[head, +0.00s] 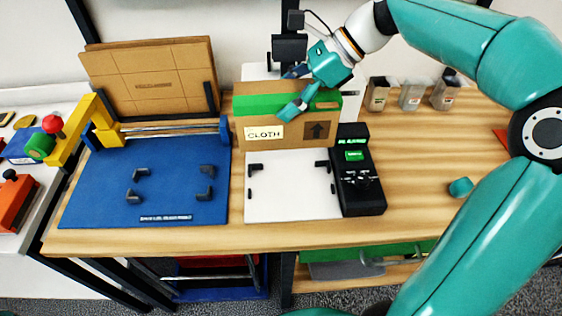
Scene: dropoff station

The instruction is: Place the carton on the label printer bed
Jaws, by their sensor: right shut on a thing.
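The brown carton (285,132) has a wide green strip along its top, a CLOTH label and a dark up-arrow mark on its front. My right gripper (294,91) is shut on its top part, one finger in front and one behind. The carton is upright at the back edge of a white plate with black corner brackets (290,192), which looks like the label printer bed. I cannot tell whether the carton touches anything below. A black control unit (358,180) with green displays stands right of the plate. My left gripper is not in view.
A blue mat (150,185) with black corner brackets lies left, behind it a yellow-and-blue roller frame (95,120) and flat cardboard (150,75). Several small bins (410,95) stand at the back right. A small teal object (461,187) lies on the wooden table (420,160), otherwise clear there.

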